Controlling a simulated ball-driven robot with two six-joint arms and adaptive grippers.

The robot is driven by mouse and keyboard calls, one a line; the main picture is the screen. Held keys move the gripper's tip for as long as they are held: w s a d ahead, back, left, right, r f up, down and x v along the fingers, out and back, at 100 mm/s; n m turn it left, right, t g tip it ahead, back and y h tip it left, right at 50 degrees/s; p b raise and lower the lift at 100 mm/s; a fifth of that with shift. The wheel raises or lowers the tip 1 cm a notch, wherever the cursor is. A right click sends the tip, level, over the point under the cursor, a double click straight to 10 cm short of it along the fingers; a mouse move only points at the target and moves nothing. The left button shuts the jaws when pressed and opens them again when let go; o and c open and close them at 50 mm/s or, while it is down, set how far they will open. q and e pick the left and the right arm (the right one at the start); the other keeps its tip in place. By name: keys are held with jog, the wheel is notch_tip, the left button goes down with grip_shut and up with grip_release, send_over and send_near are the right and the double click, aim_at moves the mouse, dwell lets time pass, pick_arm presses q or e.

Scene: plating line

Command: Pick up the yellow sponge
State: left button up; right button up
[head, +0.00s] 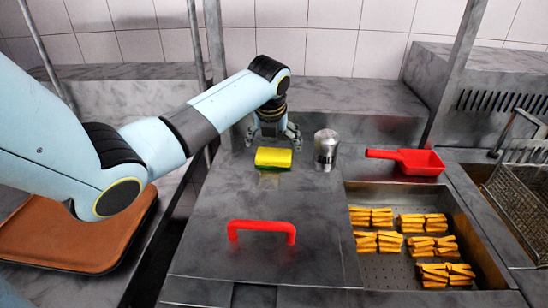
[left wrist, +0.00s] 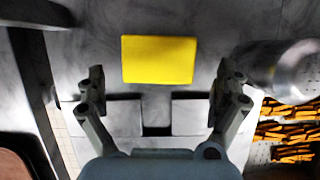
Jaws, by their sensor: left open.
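The yellow sponge (head: 273,157) lies on the grey metal lid at the back of the counter; its side shows a green layer in the head view. In the left wrist view the sponge (left wrist: 158,59) is a plain yellow rectangle just beyond the fingers. My left gripper (head: 273,138) is open and empty, pointing down just behind the sponge in the head view. In the left wrist view its two fingers (left wrist: 159,92) are spread wider than the sponge, with nothing between them. My right gripper is not in view.
A metal shaker (head: 326,150) stands close to the right of the sponge. A red scoop (head: 407,161) lies further right, behind a pan (head: 365,192) of fries. A red handle (head: 261,230) rises from the lid in front. A brown tray (head: 38,246) is at the left.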

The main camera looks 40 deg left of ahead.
aim_at(274, 154)
pick_arm(q)
jog(key=x, duration=0.4)
jog(key=shift+s, duration=0.15)
jog(key=c, duration=0.7)
notch_tip(274, 154, up, 10)
jog(key=shift+r, duration=0.1)
jog(key=shift+o, duration=0.9)
jog(key=c, duration=0.3)
